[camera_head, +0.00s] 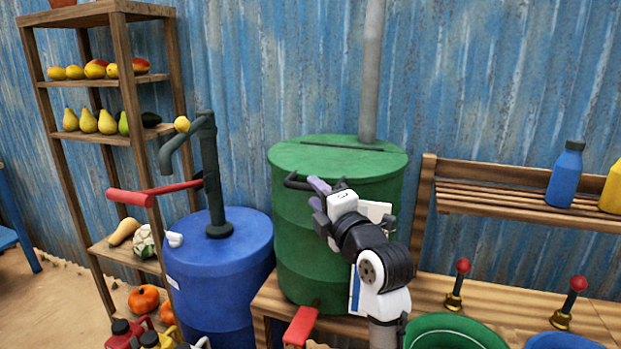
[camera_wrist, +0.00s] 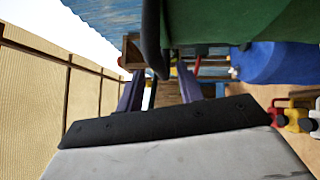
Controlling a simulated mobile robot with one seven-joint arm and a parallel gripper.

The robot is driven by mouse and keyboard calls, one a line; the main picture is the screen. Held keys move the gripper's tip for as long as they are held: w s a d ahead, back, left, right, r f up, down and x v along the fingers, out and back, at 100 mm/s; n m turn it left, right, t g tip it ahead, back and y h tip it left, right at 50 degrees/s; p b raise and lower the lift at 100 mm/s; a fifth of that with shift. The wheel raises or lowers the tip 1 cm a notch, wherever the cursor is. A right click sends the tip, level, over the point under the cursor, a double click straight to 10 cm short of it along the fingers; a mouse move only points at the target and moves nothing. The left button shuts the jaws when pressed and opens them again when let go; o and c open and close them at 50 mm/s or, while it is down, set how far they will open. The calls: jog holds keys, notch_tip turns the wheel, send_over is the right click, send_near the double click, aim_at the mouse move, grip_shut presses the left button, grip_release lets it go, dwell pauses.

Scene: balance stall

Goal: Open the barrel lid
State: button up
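The green barrel (camera_head: 315,245) stands on a wooden bench, and its flat green lid (camera_head: 335,162) lies closed on top. A dark line crosses the lid near its back. A black handle (camera_head: 297,183) sticks out at the lid's front edge. My gripper (camera_head: 319,188), with purple fingers, is at the right part of this handle. In the wrist view, my gripper (camera_wrist: 160,85) has its fingers apart, with the curved black handle (camera_wrist: 151,40) in line with the gap. I cannot tell whether the fingers touch it. My arm hides part of the barrel's front right.
A blue barrel (camera_head: 215,268) with a hand pump (camera_head: 208,175) and red lever stands close on the left. A grey pipe (camera_head: 371,70) rises behind the lid. A wooden rack (camera_head: 530,212) with bottles is at right. A green tub (camera_head: 455,322) stands in front.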

aim_at(313, 190)
jog(key=shift+p+x, duration=0.45)
jog(key=shift+x, duration=1.2)
grip_shut()
